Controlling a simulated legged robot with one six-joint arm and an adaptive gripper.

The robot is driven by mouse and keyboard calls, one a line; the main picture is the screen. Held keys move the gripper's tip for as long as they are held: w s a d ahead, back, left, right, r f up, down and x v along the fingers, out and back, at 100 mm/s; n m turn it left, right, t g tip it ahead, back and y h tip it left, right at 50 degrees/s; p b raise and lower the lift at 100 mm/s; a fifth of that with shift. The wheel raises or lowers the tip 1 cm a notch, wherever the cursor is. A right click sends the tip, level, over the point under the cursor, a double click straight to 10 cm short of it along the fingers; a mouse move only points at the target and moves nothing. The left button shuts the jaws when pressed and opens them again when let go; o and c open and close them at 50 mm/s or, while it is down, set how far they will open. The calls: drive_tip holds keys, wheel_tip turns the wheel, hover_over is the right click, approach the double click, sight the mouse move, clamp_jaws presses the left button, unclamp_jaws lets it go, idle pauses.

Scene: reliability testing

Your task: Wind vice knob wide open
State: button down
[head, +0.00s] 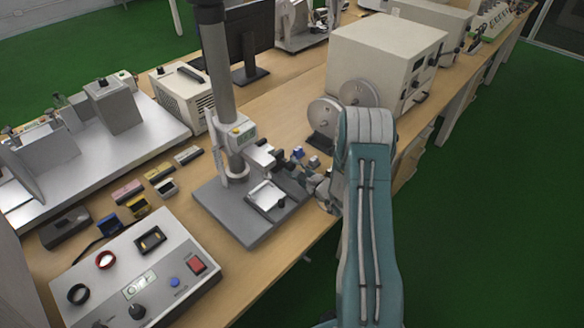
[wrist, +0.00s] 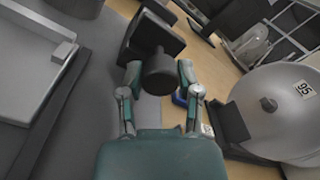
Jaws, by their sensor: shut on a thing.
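The vice (wrist: 148,35) is a dark block at the top middle of the wrist view. Its black round knob (wrist: 160,76) points toward my gripper. My gripper (wrist: 159,70) has one finger on each side of the knob and is shut on it. In the head view my gripper (head: 306,178) reaches in from the right to the small dark vice (head: 285,166) beside the test stand. The knob is hidden there by the fingers. How far the vice jaws are apart cannot be told.
The test stand's grey base (head: 223,208) and column (head: 217,70) stand left of my gripper. Round metal discs (head: 325,112) are close behind it, also in the wrist view (wrist: 280,105). A control box (head: 137,275) sits at front left. The wooden bench's edge lies near my arm.

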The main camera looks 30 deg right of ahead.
drive_tip(key=shift+n, duration=0.7)
drive_tip(key=shift+a, duration=0.1)
drive_tip(key=shift+c, duration=1.5)
unclamp_jaws()
drive_tip(key=v, duration=1.2)
drive_tip(key=shift+w, duration=0.1)
